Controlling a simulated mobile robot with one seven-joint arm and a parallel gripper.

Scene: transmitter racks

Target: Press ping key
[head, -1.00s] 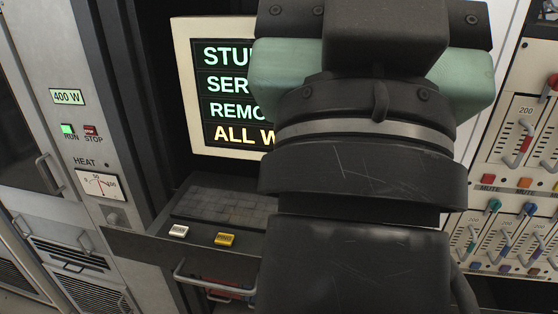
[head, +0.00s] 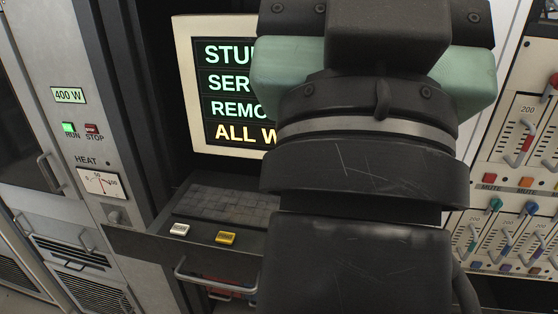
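A yellow key (head: 225,237), whose lettering looks like PING, sits on the front edge of a dark keyboard shelf (head: 140,243), left of my arm. A white key (head: 179,229) sits to its left on the same shelf. Behind them is a dark keyboard (head: 222,203). My arm, dark with pale green sides, stands upright in front of the camera and hides much of the middle. No gripper fingers can be made out, and whether they are open or shut does not show.
A lit screen (head: 226,95) stands above the keyboard, partly behind my arm. A grey handle (head: 213,284) juts out below the shelf. A cabinet with RUN (head: 68,128) and STOP (head: 92,129) buttons is at left. Faders and mute buttons (head: 492,180) fill the right.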

